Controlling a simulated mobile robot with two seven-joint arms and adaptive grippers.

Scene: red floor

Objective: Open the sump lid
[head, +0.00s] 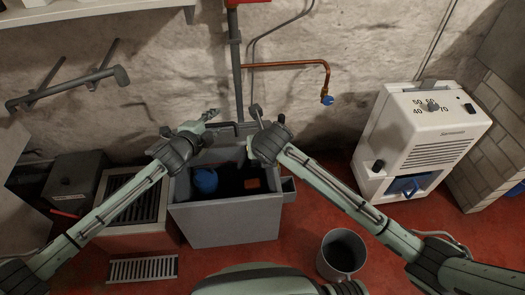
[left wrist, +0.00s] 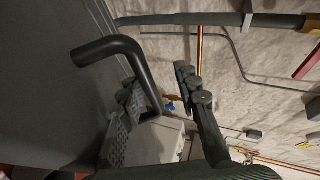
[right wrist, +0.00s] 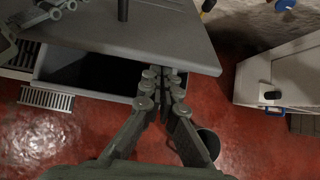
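The sump is a grey box (head: 225,226) on the floor. Its top is uncovered at the front, showing a blue object (head: 205,180) inside. Its grey lid (right wrist: 165,30) is raised and tilted up at the back. A bent black handle (left wrist: 108,48) stands out from the lid. My left gripper (left wrist: 158,82) is open, with the handle's lower leg between its fingers. My right gripper (right wrist: 163,82) has its fingers drawn together by the lid's lower edge, above the box's rim. I see nothing clearly held in it. In the head view its fingers are mostly hidden.
A grey bucket (head: 341,256) stands on the red floor at front right. A white dehumidifier (head: 420,140) stands at right. A floor grate (head: 143,269) and a grated box (head: 133,200) are at left. A copper pipe (head: 290,64) runs along the wall behind.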

